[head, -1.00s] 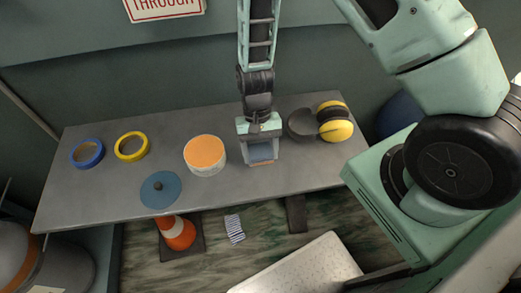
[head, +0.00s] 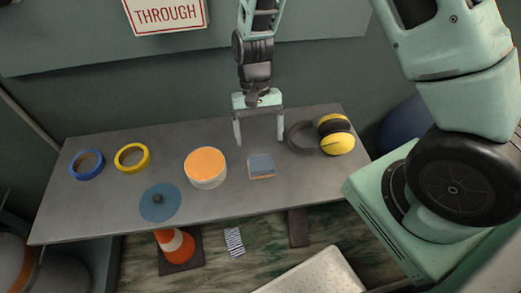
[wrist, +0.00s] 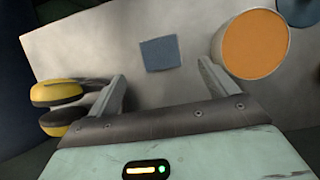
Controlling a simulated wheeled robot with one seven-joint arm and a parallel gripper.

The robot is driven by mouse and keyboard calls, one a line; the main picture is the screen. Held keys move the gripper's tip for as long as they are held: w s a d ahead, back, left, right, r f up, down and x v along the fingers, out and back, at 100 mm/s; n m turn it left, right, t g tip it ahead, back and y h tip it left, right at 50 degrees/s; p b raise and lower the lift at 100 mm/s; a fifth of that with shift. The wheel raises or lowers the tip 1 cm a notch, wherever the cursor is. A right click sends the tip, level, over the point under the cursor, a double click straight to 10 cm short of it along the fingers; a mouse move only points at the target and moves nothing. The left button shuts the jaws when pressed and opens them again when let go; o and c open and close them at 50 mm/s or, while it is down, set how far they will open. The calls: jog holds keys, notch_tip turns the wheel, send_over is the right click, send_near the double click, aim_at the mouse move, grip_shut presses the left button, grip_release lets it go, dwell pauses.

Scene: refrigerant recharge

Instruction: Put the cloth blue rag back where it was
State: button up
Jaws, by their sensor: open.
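The blue rag (head: 261,163) is a small folded square lying flat on the grey table, between the orange-topped tub and the ear defenders. It also shows in the wrist view (wrist: 160,54), beyond the fingertips and between their lines. My gripper (head: 260,142) is open and empty above the table, just behind the rag in the head view and apart from it. In the wrist view its two fingers (wrist: 161,77) are spread wide with nothing between them.
The orange-topped tub (head: 206,168) stands left of the rag, and yellow ear defenders (head: 336,143) lie to its right. Yellow tape (head: 132,158), blue tape (head: 87,165) and a blue disc (head: 160,202) lie further left. An orange cone (head: 174,245) and a striped cloth (head: 234,242) are on the floor.

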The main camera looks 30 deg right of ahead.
jog(key=s+a+r+n+t, duration=0.1)
jog(key=s+a+r+n, duration=0.2)
jog(key=r, duration=0.3)
jog(key=s+a+r+n+t, duration=0.1)
jog(key=s+a+r+n, duration=0.1)
jog(key=s+a+r, duration=0.3)
jog(key=s+r+n+t, duration=0.2)
jog(key=s+r+n, duration=0.4)
jog(key=s, duration=0.2)
jog(key=shift+s+d+r+h, duration=0.3)
jog(key=shift+d+r+h, duration=0.05)
jog(key=shift+h, duration=0.05)
